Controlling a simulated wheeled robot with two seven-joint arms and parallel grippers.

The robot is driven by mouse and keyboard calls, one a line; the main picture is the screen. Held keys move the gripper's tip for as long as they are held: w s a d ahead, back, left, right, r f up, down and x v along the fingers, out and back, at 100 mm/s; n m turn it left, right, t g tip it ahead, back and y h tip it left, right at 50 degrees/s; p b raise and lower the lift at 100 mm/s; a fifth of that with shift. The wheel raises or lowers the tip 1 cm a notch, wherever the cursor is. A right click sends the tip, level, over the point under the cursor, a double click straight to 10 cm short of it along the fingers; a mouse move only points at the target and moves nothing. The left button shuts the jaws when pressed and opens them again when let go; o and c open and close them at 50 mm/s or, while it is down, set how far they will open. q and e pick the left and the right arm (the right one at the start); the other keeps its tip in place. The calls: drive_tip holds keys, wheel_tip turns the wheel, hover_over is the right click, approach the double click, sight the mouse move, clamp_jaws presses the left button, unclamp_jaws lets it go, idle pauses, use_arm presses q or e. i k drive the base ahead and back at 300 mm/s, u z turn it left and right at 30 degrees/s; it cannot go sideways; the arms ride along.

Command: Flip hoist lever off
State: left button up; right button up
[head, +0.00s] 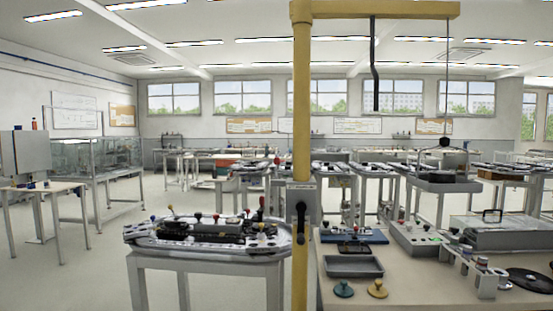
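The hoist is a yellow post (301,110) with a yellow beam (400,9) running right from its top. A grey box (312,190) is fixed to the post at about table height. A dark lever with a round knob (301,207) shows on the front of the box. It is too small to tell clearly which way the lever is set. Neither of my grippers is in view.
A ring track (180,240) with a dark engine and coloured knobs stands on a table left of the post. A beige table (410,295) at right holds a grey tray (353,266), blue and yellow knobs, a control panel (415,238) and a black disc (530,279). Floor is open at left.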

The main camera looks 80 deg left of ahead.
sight(276, 161)
drive_tip(key=u, duration=2)
drive_tip(key=k, duration=0.25)
drive_tip(key=u, duration=0.65)
